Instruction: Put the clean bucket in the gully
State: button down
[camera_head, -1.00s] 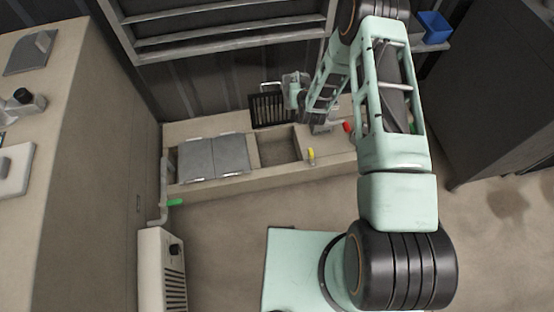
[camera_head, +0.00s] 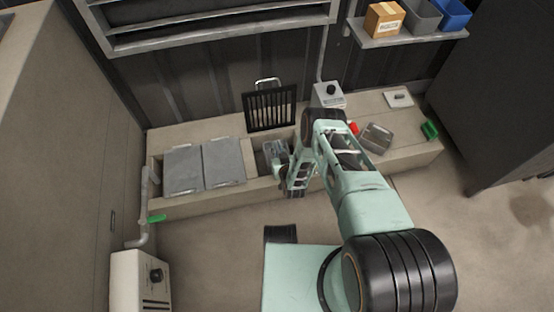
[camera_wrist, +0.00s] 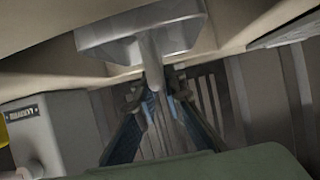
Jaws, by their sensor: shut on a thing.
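A grey bucket (camera_head: 276,150) is at the gully (camera_head: 259,161), the open recess in the beige bench, right of two grey cover plates (camera_head: 205,165). My gripper (camera_head: 279,169) is shut on the bucket's handle. In the wrist view the bucket (camera_wrist: 140,38) shows at the top, its handle between the two fingers of my gripper (camera_wrist: 162,85). The bucket is within the opening's outline; I cannot tell whether it touches the bottom. A second grey container (camera_head: 376,138) sits tilted on the bench to the right. My arm hides part of the gully's right side.
A black grate (camera_head: 270,108) leans upright on the wall behind the gully. A grey box with a black knob (camera_head: 328,95) stands to its right. A shelf (camera_head: 400,38) with bins hangs above.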

jog(key=shift+f+b, duration=1.1)
jog(key=shift+f, duration=1.5)
jog(key=shift+f, duration=0.1)
jog(key=shift+f, duration=0.1)
jog(key=c, duration=2)
grip_release()
